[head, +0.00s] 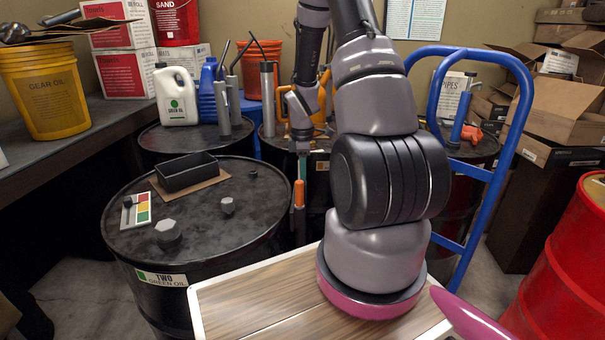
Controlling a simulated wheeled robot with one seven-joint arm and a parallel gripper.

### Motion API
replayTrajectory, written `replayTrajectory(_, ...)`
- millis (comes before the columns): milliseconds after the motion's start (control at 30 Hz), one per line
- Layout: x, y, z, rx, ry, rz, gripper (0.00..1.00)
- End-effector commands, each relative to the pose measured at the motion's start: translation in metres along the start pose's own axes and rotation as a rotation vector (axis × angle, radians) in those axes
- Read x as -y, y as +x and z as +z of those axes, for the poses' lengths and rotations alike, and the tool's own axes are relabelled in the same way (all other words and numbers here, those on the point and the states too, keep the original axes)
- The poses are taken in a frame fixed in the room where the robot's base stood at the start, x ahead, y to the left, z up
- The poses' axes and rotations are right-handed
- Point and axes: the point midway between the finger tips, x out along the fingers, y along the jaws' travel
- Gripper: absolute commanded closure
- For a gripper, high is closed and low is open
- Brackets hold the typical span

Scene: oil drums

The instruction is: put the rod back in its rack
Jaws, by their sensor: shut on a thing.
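My gripper (302,148) points down in front of the middle back drum and is shut on a slim upright rod (299,194). The rod has an orange section, with a narrow teal part above it and a grey part below. It hangs about vertical between the black drum at left and my arm. Its lower end is hard to make out. I cannot identify a rack for certain. A blue upright tube (461,121) stands by a "PIPES" sign on the right back drum. My arm hides part of the middle drum's top.
The near black drum (245,212) carries a black tray (187,172), a colour card (136,211) and caps. A white jug (176,94) and grey pumps stand on the drum behind. A blue hand truck (508,150) and red drum (568,265) bound the right.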

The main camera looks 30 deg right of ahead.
Motion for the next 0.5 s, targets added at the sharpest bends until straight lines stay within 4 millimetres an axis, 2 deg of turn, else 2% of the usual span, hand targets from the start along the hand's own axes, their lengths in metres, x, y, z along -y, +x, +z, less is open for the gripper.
replayTrajectory(67, -0.0001, -0.0001, 0.0, 0.0, 0.0, 0.0, 1.0)
replayTrajectory(100, -0.0001, -0.0001, 0.0, 0.0, 0.0, 0.0, 0.59)
replayTrajectory(167, -0.0001, -0.0001, 0.0, 0.0, 0.0, 0.0, 0.36)
replayTrajectory(200, -0.0001, -0.0001, 0.0, 0.0, 0.0, 0.0, 0.31)
replayTrajectory(500, -0.0001, -0.0012, 0.0001, 0.0, 0.0, 0.0, 0.31)
